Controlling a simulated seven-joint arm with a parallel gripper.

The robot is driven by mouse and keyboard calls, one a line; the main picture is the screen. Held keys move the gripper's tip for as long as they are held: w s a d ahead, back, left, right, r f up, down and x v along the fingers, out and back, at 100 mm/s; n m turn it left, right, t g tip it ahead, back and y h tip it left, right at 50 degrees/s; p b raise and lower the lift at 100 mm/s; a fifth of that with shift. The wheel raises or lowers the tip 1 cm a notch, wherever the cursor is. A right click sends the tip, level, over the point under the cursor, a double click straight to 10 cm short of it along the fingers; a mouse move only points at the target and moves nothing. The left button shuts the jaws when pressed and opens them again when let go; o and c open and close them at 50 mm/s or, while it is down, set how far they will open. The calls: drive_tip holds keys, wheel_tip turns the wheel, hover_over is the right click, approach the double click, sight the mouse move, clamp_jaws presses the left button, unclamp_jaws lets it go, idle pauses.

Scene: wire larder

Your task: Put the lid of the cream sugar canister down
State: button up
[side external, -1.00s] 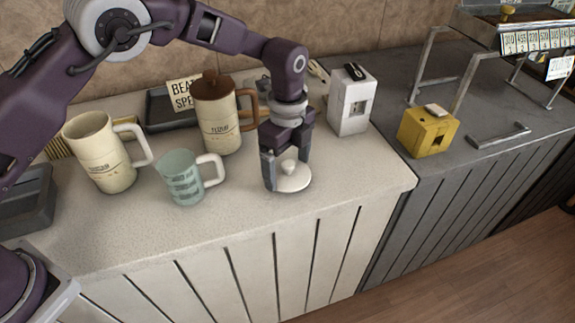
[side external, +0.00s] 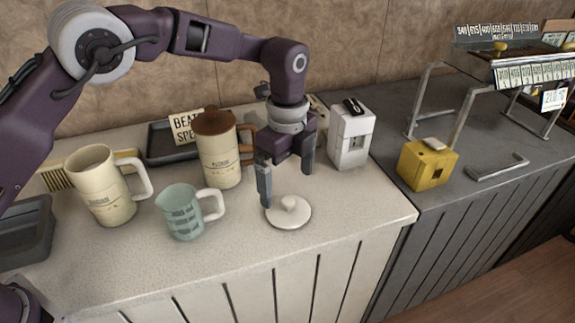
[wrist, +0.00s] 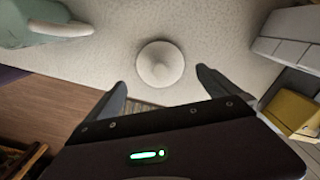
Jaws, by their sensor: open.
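The round white lid (side external: 288,214) with a knob lies flat on the pale counter near its front edge. It also shows in the wrist view (wrist: 160,66), knob towards the camera. My gripper (side external: 287,188) is open and empty just above and behind the lid, its fingers clear of the knob; in the wrist view the two fingers (wrist: 160,80) are spread to either side. The cream canister with a handle (side external: 100,190) stands upright and uncovered at the left, its small lettering hard to read.
A green measuring jug (side external: 180,213) stands between the open canister and the lid. A white box (side external: 350,138) is to the right, and a yellow block (side external: 427,166) sits on the dark counter. Counter around the lid is clear.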

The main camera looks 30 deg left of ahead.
sight(287, 199)
wheel_tip(287, 199, up, 6)
drive_tip(key=shift+f, duration=0.2)
drive_tip(key=s+a+r+n+t, duration=0.2)
drive_tip(key=s+a+r+n, duration=0.65)
drive_tip(key=a+r, duration=0.35)
drive_tip(key=s+a+f+n+t, duration=0.1)
drive_tip(key=s+a+n, duration=0.2)
drive_tip(key=s+n, duration=0.3)
drive_tip(key=s+a+f+n+t, duration=0.1)
drive_tip(key=s+a+n, duration=0.3)
drive_tip(key=s, duration=1.2)
drive_tip(key=shift+s+a+n+t, duration=0.15)
drive_tip(key=shift+s+n+t, duration=0.1)
drive_tip(key=shift+n+t, duration=0.8)
